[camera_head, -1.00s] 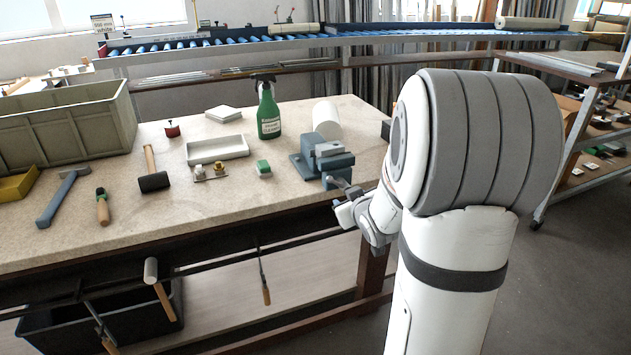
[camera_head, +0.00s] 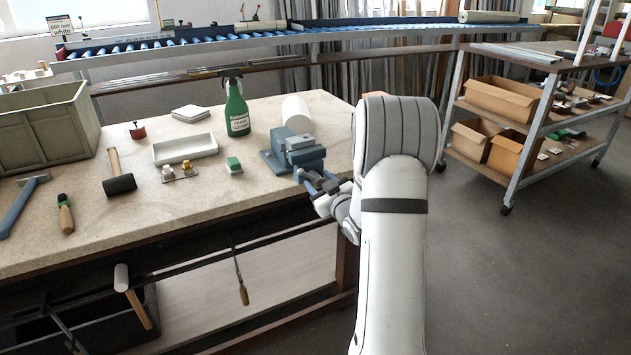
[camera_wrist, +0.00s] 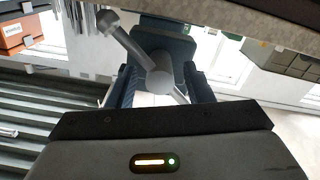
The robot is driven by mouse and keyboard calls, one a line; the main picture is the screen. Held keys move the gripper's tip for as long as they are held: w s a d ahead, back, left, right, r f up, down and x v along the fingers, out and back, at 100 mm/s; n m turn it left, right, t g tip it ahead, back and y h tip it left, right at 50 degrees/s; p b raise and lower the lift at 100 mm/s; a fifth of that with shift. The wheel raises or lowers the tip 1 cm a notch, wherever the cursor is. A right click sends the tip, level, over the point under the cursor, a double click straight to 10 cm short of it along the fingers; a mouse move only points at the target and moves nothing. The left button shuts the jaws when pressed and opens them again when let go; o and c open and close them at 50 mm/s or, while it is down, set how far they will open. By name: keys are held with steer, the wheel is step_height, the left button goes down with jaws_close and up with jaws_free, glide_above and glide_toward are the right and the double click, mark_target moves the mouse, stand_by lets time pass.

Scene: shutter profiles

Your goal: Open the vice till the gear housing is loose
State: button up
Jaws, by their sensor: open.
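The blue-grey vice (camera_head: 279,160) stands at the front right edge of the workbench. A light grey block (camera_head: 300,143) sits at its jaws; I cannot tell for sure whether it is the gear housing. My gripper (camera_head: 318,184) is at the vice's front, on the handle side. In the wrist view my gripper (camera_wrist: 165,88) is open, with one dark finger on each side of the vice's grey handle (camera_wrist: 132,47). The handle bar lies slanted, with its round end at upper left. The vice body (camera_wrist: 165,40) shows behind it. I cannot tell whether the fingers touch the handle.
A green spray bottle (camera_head: 236,110), a white cylinder (camera_head: 297,114), a white tray (camera_head: 184,149) and a green-topped block (camera_head: 233,165) stand near the vice. A mallet (camera_head: 119,175) lies farther left. A shelf cart (camera_head: 530,120) stands right, with open floor before it.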

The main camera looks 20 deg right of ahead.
steer(key=shift+w, duration=0.45)
steer(key=shift+c, duration=0.5)
jaws_close()
